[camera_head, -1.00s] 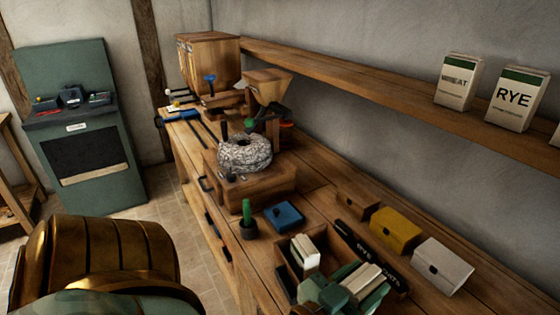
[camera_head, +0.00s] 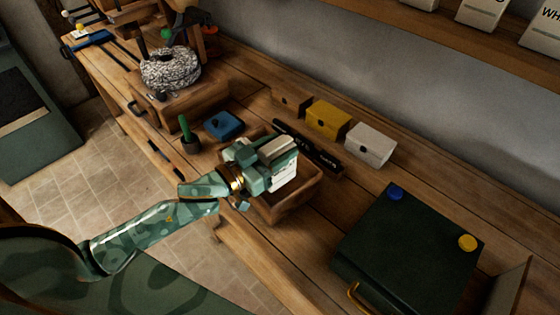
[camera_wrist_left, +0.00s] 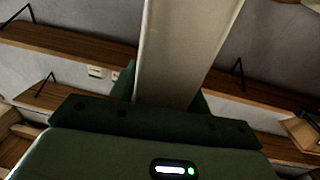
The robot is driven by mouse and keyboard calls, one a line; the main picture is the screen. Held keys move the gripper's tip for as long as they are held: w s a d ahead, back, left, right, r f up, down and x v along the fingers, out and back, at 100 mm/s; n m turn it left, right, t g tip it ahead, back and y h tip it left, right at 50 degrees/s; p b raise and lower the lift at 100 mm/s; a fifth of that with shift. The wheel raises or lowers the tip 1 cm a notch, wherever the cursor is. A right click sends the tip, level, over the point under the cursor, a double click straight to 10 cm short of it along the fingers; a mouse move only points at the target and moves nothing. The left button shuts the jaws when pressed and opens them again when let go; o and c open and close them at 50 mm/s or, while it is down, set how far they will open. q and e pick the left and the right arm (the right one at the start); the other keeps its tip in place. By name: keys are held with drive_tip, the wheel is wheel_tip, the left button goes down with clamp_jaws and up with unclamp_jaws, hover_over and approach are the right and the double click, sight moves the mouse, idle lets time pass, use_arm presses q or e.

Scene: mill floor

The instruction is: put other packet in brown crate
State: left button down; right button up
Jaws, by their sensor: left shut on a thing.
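My left gripper (camera_head: 270,160) reaches in from the left over the brown crate (camera_head: 293,208) on the bench. It is shut on a pale packet (camera_head: 285,174), which stands upright at the crate's opening. The packet also rises between the fingers in the left wrist view (camera_wrist_left: 188,50). The gripper and packet hide much of the crate's inside. I cannot tell whether the packet touches the crate floor, and no second packet shows clearly. My right gripper is not in view.
Behind the crate are a black bar (camera_head: 305,147), a yellow box (camera_head: 328,118) and a white box (camera_head: 370,144). A blue block (camera_head: 222,125) and a green-handled tool (camera_head: 185,130) stand left. A large dark case (camera_head: 408,250) is at right. Bare bench lies between crate and case.

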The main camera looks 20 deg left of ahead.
use_arm(q)
drive_tip(key=w+f, duration=0.1)
drive_tip(key=w+f+b, duration=0.1)
drive_tip(key=f, duration=0.1)
drive_tip(key=w+f, duration=0.1)
drive_tip(key=shift+w+a+f+b, duration=0.2)
drive_tip(key=shift+a+f+b, duration=0.1)
drive_tip(key=shift+a, duration=0.1)
drive_tip(key=f, duration=0.1)
drive_tip(key=f+b, duration=0.1)
drive_tip(key=f, duration=0.1)
drive_tip(key=shift+w+f+b, duration=0.3)
drive_tip(key=shift+f+b, duration=0.05)
drive_tip(key=shift+b, duration=0.05)
drive_tip(key=shift+f, duration=0.1)
drive_tip(key=shift+f, duration=0.55)
drive_tip(key=c, duration=0.7)
unclamp_jaws()
